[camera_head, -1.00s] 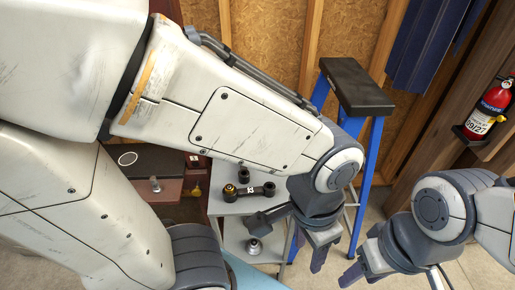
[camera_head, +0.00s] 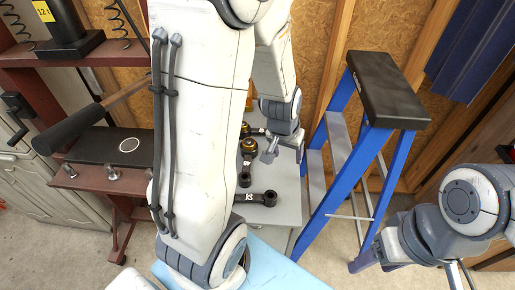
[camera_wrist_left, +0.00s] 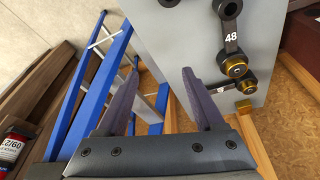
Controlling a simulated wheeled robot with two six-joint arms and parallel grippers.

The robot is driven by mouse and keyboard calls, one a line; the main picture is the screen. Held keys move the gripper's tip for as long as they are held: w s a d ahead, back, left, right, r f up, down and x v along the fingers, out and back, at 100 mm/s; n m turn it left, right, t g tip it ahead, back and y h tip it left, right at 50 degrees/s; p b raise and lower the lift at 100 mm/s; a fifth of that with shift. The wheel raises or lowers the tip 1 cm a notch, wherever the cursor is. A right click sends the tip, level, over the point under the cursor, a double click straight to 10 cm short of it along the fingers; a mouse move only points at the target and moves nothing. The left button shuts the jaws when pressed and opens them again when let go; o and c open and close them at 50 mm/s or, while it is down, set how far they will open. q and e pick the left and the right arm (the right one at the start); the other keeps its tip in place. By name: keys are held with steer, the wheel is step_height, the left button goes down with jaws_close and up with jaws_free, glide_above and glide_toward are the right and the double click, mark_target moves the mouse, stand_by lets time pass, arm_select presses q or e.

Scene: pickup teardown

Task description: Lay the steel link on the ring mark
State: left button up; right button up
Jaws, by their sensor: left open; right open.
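Several dark links lie on the grey cart top (camera_head: 288,200). One numbered link (camera_head: 257,198) lies at the near side; a link with a brass bushing (camera_head: 247,162) lies behind it, and another shows partly at the back. I cannot tell which is the steel link. The left wrist view shows the link marked 48 (camera_wrist_left: 231,42) and another brass-ended link (camera_wrist_left: 222,88). The ring mark (camera_head: 129,145) is a bare white ring on a dark plate at left. My left gripper (camera_head: 285,152) is open and empty by the cart's far right part. My right gripper (camera_head: 408,268) is open, far right.
A blue stepladder (camera_head: 345,180) stands right beside the cart. A red-brown bench (camera_head: 85,183) with small metal posts and a dark-handled bar (camera_head: 70,130) is at left. A light-blue surface (camera_head: 275,265) lies in front.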

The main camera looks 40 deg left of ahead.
arm_select(q)
steer(key=a+f+n, duration=0.1)
steer(key=a, duration=0.3)
steer(key=a+f+n+y, duration=0.1)
steer(key=a+f, duration=0.1)
steer(key=a, duration=0.3)
steer(key=a+f+n+y, duration=0.1)
steer(key=a+f+n, duration=0.1)
steer(key=a, duration=0.2)
steer(key=shift+s+a+f, duration=0.1)
steer(key=shift+s+a, duration=0.15)
steer(key=shift+a, duration=0.05)
glide_above(248, 156)
steer(key=s+d, duration=0.1)
steer(key=s, duration=0.1)
step_height(248, 156, down, 4)
steer(key=shift+s+d+f+b, duration=0.1)
steer(key=shift+s+d+b, duration=0.05)
steer(key=shift+b, duration=0.15)
steer(key=shift+p+x, duration=0.75)
steer(key=shift+x, duration=2.2)
steer(key=shift+c, duration=0.3)
steer(key=shift+t, duration=0.3)
steer(key=c, duration=1)
jaws_close()
steer(key=shift+r, duration=0.2)
